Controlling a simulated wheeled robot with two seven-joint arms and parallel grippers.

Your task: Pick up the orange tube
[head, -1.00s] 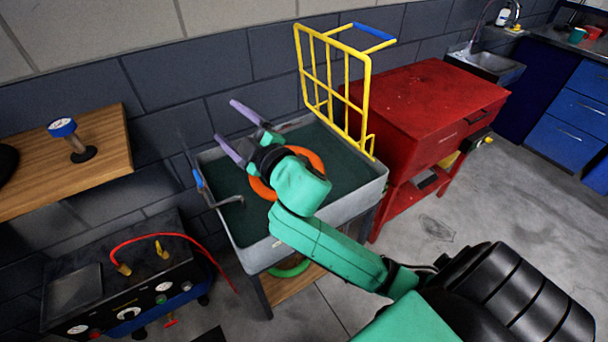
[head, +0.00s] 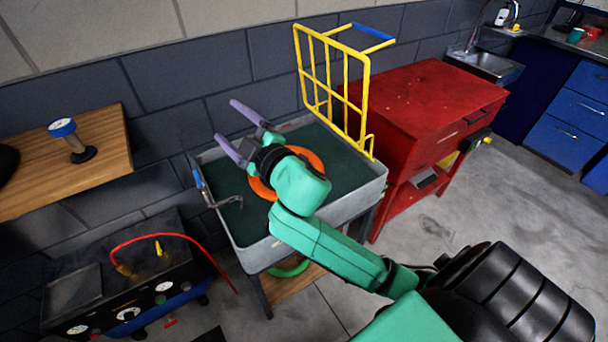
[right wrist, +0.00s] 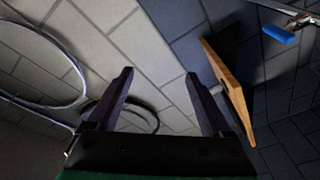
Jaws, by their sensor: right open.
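The orange tube (head: 314,156) is a ring lying in the grey tub (head: 375,185) with a dark green bottom. Part of the ring is hidden under my right arm in the head view. My right gripper (head: 232,126) is open and empty, its two purple fingers pointing toward the back wall, above the tub's back left side. The right gripper (right wrist: 162,95) also shows in the right wrist view, with nothing between its fingers. The orange tube is not visible in that view. My left gripper is not in view.
A yellow rack (head: 366,90) stands at the tub's back right, beside a red cabinet (head: 425,105). A wooden shelf (head: 110,160) with a blue-topped gauge (head: 66,130) is at left. A green ring (head: 290,269) lies under the tub. A black machine with a red hose (head: 130,290) stands lower left.

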